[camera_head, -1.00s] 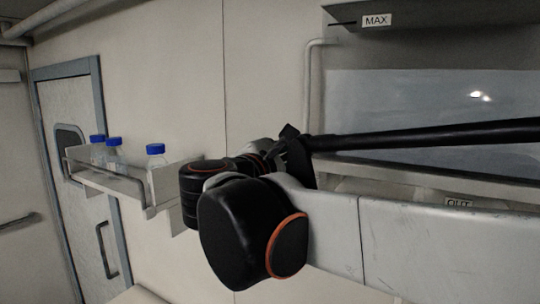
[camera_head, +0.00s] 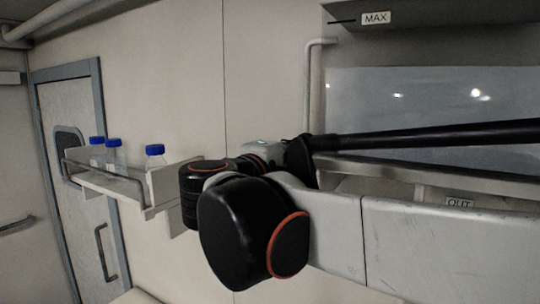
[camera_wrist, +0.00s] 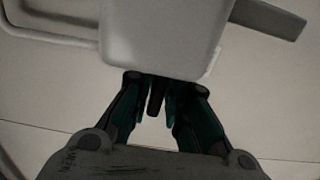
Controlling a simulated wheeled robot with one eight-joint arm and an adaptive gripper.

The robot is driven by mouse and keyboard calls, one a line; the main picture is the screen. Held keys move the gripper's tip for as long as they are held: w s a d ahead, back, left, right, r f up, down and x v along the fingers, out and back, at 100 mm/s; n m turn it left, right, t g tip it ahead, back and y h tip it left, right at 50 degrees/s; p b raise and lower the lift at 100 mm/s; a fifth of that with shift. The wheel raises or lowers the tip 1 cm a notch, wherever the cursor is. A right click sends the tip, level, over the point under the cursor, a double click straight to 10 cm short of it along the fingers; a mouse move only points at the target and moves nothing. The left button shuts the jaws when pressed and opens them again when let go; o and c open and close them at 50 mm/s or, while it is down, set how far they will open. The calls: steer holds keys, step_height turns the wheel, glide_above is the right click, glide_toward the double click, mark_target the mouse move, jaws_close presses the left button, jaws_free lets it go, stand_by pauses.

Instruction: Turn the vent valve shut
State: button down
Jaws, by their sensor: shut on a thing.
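My gripper (camera_wrist: 160,94) shows in the wrist view, its two dark teal fingers closed in on a narrow dark piece (camera_wrist: 155,98). I take this piece to be the vent valve's handle. A large pale block (camera_wrist: 160,35) covers the view just beyond the fingertips and hides part of the grip. A grey bar (camera_wrist: 268,17) sticks out to the right of this block. The angle of the valve cannot be told. In the head view my own arm hides the gripper and the valve.
A wall shelf (camera_head: 110,184) on the left holds blue-capped bottles (camera_head: 155,157). A door (camera_head: 75,170) stands beyond it.

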stand_by(0.4)
steer(key=c, duration=1.6)
jaws_free()
steer(key=shift+c, duration=0.2)
